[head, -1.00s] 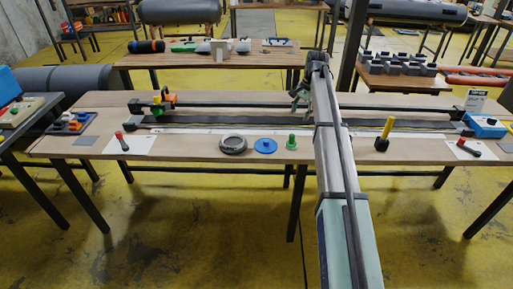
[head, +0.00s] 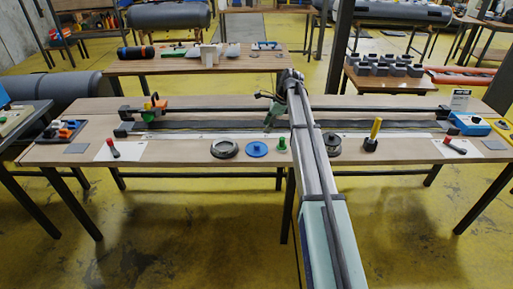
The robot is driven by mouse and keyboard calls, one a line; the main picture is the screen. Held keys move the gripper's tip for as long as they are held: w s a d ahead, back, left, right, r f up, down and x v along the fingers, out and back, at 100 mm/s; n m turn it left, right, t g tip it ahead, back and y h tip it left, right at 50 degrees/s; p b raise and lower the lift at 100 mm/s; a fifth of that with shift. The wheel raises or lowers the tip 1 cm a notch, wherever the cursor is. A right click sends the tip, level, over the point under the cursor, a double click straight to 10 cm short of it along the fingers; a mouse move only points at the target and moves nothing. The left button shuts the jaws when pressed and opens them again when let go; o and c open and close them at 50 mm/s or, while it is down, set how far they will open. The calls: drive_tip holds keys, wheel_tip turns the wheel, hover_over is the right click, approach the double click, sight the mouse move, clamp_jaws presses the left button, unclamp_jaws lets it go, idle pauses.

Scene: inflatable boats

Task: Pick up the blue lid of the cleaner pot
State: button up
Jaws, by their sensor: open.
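The blue lid (head: 257,149) is a flat round disc with a small raised knob, lying on the long wooden table (head: 190,157) near its front edge. A dark round pot or ring (head: 224,148) lies just left of it. A grey round pot (head: 331,143) stands to the right, beyond my arm. I cannot tell which is the cleaner pot. My gripper (head: 269,121) is open, behind and slightly right of the lid in the picture, apart from it. Its fingers are small and partly blurred against the dark strip.
A green knobbed piece (head: 282,144) stands close to the lid's right. A yellow-handled tool (head: 373,134) is upright farther right. A long rail (head: 215,111) and dark strip run behind. Red-handled tools lie on white sheets at left (head: 112,149) and right (head: 453,145).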

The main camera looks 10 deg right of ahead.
sight(257, 144)
drive_tip(key=p+x, duration=0.2)
drive_tip(key=x, duration=0.8)
drive_tip(key=shift+w+a+f+p, duration=0.1)
drive_tip(key=shift+a+f+p, duration=0.1)
drive_tip(key=shift+f+p, duration=0.15)
drive_tip(key=c, duration=0.9)
